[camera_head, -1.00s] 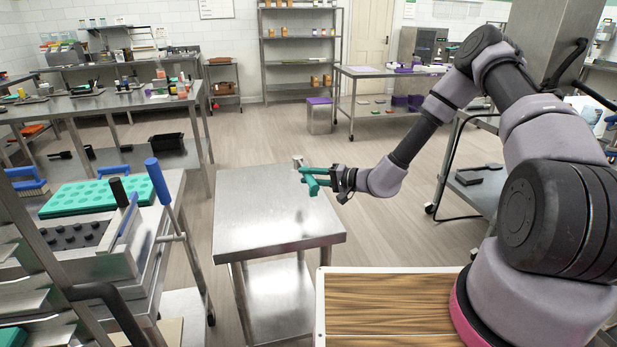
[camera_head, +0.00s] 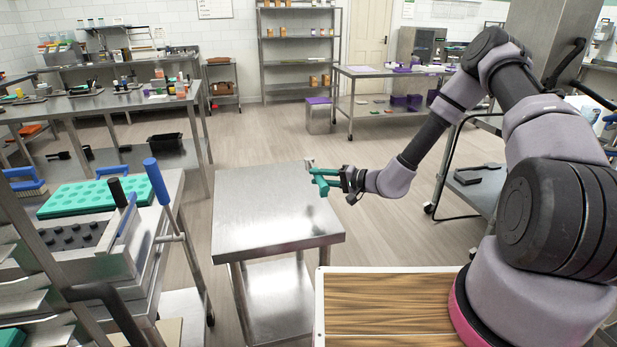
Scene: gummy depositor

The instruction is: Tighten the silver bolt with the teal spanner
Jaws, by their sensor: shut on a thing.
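My gripper (camera_head: 345,180) is shut on the teal spanner (camera_head: 324,181), which sticks out to the left from the jaws. The spanner is held in the air over the right edge of the steel table (camera_head: 262,205). A small silver piece (camera_head: 310,162) shows at the spanner's left end; I cannot tell whether it is the spanner's head or a separate part. I cannot make out the silver bolt with certainty.
The steel table's top is otherwise bare. At left stands a depositor bench with a teal mould tray (camera_head: 105,195) and a blue-handled lever (camera_head: 158,183). A wooden board (camera_head: 395,305) lies in front of my arm. Open floor lies behind the table.

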